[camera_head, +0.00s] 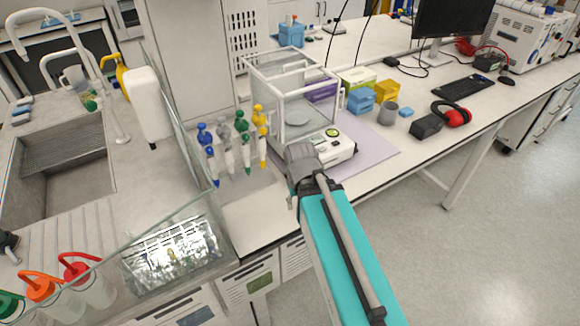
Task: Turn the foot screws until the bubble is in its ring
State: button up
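An analytical balance (338,152) with a clear glass draft shield (292,88) stands on a pale purple mat (372,150) on the bench. A small round dial with a yellow-green face (332,132) sits on its front right top; it may be the bubble level, but no bubble or ring can be made out. The foot screws cannot be seen. My gripper (298,158) is at the balance's front left corner, in front of its base. Its fingertips are hidden or too small to read, so I cannot tell whether it touches the balance or holds anything.
Several pipettes (240,140) hang on a stand left of the balance. Blue boxes (361,100), a grey cup (388,113) and black-red ear defenders (455,115) lie to its right. The mat's right side is clear.

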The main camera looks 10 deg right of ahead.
jog(key=shift+d, duration=0.2)
jog(key=o, duration=0.3)
jog(key=shift+w+r, duration=0.1)
jog(key=w+d+r+m+p, duration=0.1)
jog(key=w+r+m+p, duration=1)
jog(key=w+m, duration=0.4)
jog(key=shift+w+r+m, duration=0.15)
jog(key=shift+w+m, duration=0.2)
jog(key=shift+m, duration=0.55)
jog(key=shift+d, duration=0.1)
notch_tip(320, 180, down, 14)
jog(key=b, duration=1.3)
jog(key=shift+r, duration=0.1)
